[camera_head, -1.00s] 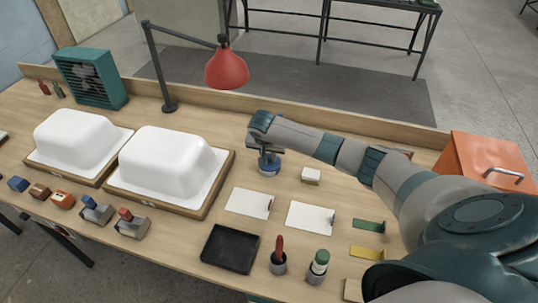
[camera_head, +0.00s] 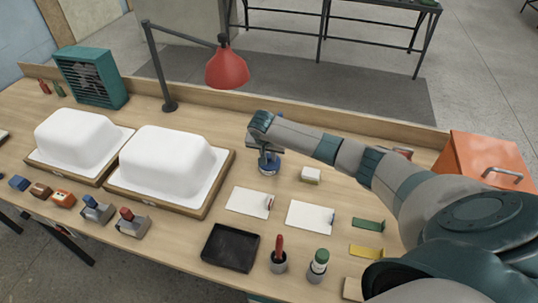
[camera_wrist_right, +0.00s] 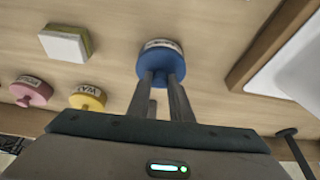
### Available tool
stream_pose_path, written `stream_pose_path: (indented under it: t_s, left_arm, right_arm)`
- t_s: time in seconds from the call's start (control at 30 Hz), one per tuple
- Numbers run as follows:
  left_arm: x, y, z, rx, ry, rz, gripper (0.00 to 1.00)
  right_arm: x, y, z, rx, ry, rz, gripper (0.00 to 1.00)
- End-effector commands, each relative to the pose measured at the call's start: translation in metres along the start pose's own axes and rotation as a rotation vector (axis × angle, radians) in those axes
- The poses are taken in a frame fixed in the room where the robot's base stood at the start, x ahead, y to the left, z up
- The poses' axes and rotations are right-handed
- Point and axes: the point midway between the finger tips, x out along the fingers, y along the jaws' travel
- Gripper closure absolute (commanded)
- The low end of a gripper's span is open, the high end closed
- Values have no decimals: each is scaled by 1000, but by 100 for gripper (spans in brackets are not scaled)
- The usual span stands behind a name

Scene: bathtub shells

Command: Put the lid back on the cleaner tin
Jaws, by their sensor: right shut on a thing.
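My right gripper (camera_head: 267,155) reaches over the bench from the right and points down. In the right wrist view its two fingers (camera_wrist_right: 161,78) are closed on the round blue lid (camera_wrist_right: 158,58). A pale labelled edge of the cleaner tin (camera_wrist_right: 160,43) shows just beyond the lid. In the head view the blue lid and tin (camera_head: 269,166) appear together under the gripper, partly hidden by it. I cannot tell whether the lid is fully seated or slightly above the tin. My left gripper is not in view.
Two white tub shells (camera_head: 168,162) on wooden boards stand left. A yellow wax tin (camera_wrist_right: 87,98), a pink tin (camera_wrist_right: 31,91) and a sponge-like block (camera_wrist_right: 65,44) are nearby. White cards (camera_head: 250,202) and a black tray (camera_head: 230,247) lie in front. A red lamp (camera_head: 227,69) overhangs behind.

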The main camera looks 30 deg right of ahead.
Motion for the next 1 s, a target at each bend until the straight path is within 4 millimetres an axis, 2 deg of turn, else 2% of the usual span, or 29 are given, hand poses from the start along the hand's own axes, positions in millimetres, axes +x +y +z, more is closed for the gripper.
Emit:
stream_pose_path:
  t_s: [0.73,0.77,0.83,0.87,1.0]
  left_arm:
    - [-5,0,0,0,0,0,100]
    - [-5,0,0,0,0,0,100]
    - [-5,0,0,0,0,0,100]
    - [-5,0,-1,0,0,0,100]
    - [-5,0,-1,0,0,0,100]
  right_arm:
    - [0,0,0,0,0,1,100]
    - [0,0,0,0,0,1,78]
    - [0,0,0,0,0,1,62]
    - [0,0,0,0,0,1,59]
    - [0,0,0,0,0,1,59]
